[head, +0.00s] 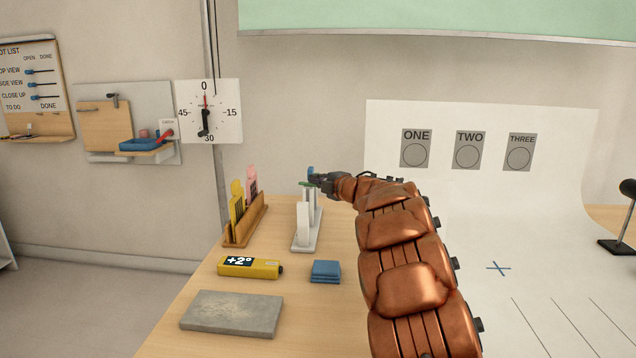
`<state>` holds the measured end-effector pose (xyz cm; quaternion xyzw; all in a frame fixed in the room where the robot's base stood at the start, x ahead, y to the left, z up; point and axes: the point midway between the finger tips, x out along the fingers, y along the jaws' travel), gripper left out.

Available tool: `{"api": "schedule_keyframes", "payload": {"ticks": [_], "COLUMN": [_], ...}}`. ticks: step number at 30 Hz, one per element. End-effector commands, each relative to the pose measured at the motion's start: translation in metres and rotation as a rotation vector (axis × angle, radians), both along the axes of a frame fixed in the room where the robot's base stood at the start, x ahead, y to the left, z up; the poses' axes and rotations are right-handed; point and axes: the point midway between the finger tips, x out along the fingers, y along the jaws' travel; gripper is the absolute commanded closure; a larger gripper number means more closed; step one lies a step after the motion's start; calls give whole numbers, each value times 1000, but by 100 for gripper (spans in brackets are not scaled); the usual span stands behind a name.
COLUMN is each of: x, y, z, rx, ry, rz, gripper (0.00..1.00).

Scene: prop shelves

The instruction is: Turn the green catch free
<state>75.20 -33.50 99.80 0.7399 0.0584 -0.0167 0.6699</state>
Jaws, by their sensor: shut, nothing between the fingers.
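A small green piece (303,184), which looks like the catch, shows at the top of a white stand (306,241) with upright white posts on the wooden table. A small blue piece (310,170) shows just above it. My gripper (315,180) is shut and empty at the top of the stand, right beside the green piece. I cannot tell whether its fingertips touch the green piece. The fingers and my arm hide part of the stand's top.
A wooden rack (245,228) with yellow and pink cards stands left of the stand. In front lie a yellow device (250,267), blue pads (325,271) and a grey slab (232,313). A white backdrop (550,230) spreads on the right.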

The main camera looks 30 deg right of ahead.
Motion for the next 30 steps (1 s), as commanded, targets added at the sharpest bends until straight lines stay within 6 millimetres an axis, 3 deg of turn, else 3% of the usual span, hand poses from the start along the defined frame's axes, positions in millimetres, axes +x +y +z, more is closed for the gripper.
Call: {"api": "schedule_keyframes", "payload": {"ticks": [4, 21, 30], "x": [-9, -86, -104], "y": [14, 13, 12], "z": [1, 11, 11], "rx": [0, 0, 1], "ry": [2, 0, 2], "rz": [3, 7, 8], "gripper": [100, 100, 100]}}
